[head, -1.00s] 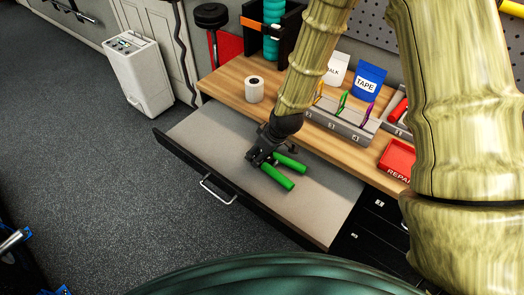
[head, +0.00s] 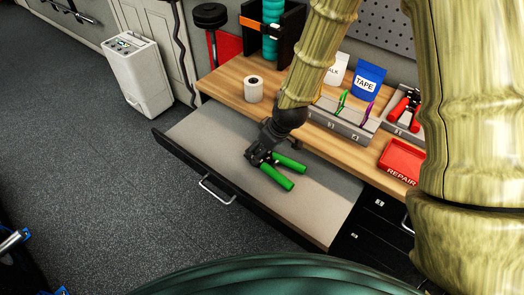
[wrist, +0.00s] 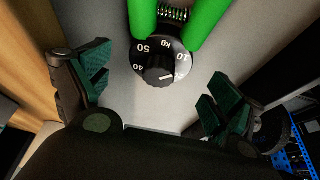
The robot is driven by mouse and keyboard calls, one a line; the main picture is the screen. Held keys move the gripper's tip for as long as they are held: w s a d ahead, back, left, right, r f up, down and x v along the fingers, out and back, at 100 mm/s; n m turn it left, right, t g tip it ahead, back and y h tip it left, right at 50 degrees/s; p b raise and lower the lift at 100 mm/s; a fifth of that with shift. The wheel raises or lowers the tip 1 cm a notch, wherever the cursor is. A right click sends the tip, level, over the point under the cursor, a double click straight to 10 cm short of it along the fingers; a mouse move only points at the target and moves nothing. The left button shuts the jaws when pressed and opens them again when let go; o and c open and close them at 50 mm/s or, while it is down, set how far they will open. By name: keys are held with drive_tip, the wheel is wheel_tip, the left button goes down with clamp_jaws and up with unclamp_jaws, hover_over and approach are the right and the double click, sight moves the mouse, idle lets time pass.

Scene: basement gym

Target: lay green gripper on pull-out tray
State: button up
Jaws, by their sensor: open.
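The green hand gripper (head: 282,176) lies on the grey surface of the pull-out tray (head: 315,205), its two green handles pointing to the lower right in the head view. In the wrist view its black dial (wrist: 160,62) with white numbers and a coil spring shows between the green handles. My gripper (head: 258,154) is just above the dial end. In the wrist view my gripper (wrist: 155,92) has its two fingers spread wide, one on each side of the dial, with gaps and no visible contact.
The wooden worktop behind the tray holds a white tape roll (head: 253,89), a blue TAPE pouch (head: 367,81), a grey slotted rack (head: 345,122) and a red REPAIR tray (head: 402,160). A white cabinet-like unit (head: 140,80) stands on the floor at left. The tray's left part is clear.

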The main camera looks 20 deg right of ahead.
drive_tip(key=b+v, duration=0.1)
drive_tip(key=v, duration=0.8)
drive_tip(key=shift+s, duration=0.1)
idle(0.5)
